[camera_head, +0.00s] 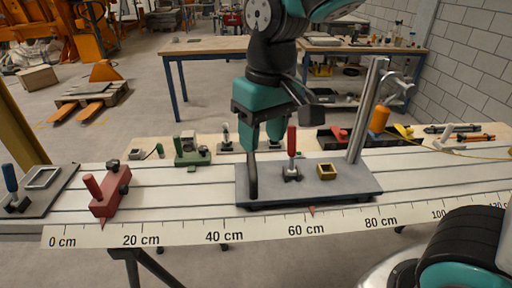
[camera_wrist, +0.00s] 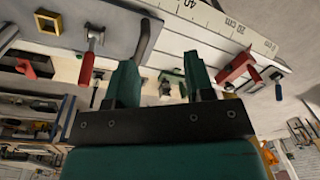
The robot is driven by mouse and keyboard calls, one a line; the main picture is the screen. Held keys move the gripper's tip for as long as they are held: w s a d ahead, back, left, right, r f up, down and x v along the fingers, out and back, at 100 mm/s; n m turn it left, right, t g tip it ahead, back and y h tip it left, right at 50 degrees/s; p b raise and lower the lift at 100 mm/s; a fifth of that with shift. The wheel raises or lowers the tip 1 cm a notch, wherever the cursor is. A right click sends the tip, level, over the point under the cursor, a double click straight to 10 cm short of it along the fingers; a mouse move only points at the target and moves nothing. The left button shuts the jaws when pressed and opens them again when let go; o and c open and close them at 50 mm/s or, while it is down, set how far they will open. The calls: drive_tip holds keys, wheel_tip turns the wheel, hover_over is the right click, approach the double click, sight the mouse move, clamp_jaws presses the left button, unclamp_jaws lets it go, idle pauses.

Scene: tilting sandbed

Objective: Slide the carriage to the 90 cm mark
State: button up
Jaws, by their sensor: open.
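The carriage (camera_head: 330,190) is a grey plate on the slotted bed. It bears a dark upright handle (camera_head: 252,178) at its left, a red-handled clamp (camera_head: 291,150), a brass block (camera_head: 326,171) and a tall metal post (camera_head: 367,110). Its red pointer (camera_head: 311,210) stands just past 60 cm on the scale (camera_head: 225,237). My gripper (camera_head: 263,146) is open, fingers down, above the left part of the carriage close to the dark handle's top. In the wrist view the handle (camera_wrist: 143,40) lies just beyond the fingertips (camera_wrist: 160,75); I cannot tell whether it is between them.
A red stop block (camera_head: 109,192) stands on the bed near 10 cm. A plate with a blue-handled clamp (camera_head: 12,180) is at the far left. Green fixtures (camera_head: 190,150) and an orange cylinder (camera_head: 380,118) stand behind. The bed right of the carriage looks clear.

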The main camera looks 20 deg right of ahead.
drive_tip(key=w+r+m+h+p, duration=0.25)
drive_tip(key=w+m, duration=0.35)
drive_tip(key=w, duration=0.7)
drive_tip(key=p, duration=0.2)
approach(251, 160)
drive_tip(key=shift+m+g+h, duration=0.25)
drive_tip(key=shift+m+g, duration=0.15)
drive_tip(key=f, duration=0.6)
drive_tip(key=d+f, duration=0.1)
drive_tip(key=f, duration=0.2)
drive_tip(key=shift+f, duration=0.25)
drive_tip(key=shift+c, duration=0.3)
clamp_jaws()
